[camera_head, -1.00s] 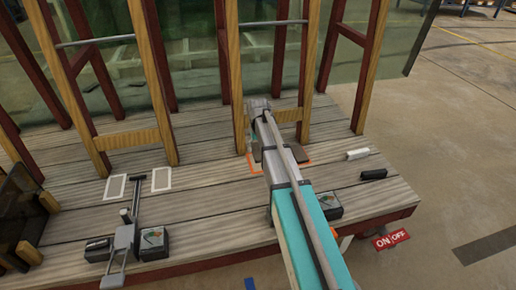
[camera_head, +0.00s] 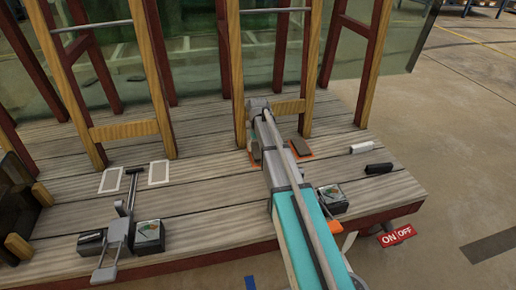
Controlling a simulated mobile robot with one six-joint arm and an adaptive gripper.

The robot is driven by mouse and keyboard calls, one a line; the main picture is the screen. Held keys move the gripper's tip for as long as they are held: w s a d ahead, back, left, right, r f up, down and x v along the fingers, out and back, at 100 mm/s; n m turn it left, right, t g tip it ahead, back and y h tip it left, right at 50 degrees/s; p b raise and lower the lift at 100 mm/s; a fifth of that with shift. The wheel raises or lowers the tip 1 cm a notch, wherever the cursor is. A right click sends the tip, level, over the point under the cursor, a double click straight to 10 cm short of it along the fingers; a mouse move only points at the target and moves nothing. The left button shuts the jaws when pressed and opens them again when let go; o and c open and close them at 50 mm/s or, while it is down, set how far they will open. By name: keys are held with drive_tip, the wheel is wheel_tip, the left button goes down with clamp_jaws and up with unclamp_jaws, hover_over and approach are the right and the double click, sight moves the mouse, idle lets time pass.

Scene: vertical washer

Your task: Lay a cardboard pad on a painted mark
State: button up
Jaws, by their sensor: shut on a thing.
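A brown cardboard pad (camera_head: 301,147) shows just right of my arm, over an orange painted outline (camera_head: 309,157) on the plank deck. The outline's right edge shows beside the pad, and a bit of orange shows left of my arm. My arm hides the rest of the mark and the pad's left end. My gripper (camera_head: 256,148) is mostly hidden behind the arm, low over the mark, and is shut on the pad. I cannot tell whether the pad touches the deck or is slightly raised.
A white block (camera_head: 361,148) and a black block (camera_head: 378,168) lie to the right. Wooden posts and glass stand behind. A grey lever device (camera_head: 118,228) and two white painted frames (camera_head: 110,180) are at left. A red ON/OFF sign (camera_head: 397,236) hangs below the deck edge.

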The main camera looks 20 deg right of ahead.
drive_tip(key=shift+f+b, duration=0.65)
drive_tip(key=shift+f, duration=0.2)
drive_tip(key=o, duration=0.6)
drive_tip(key=shift+r, duration=0.15)
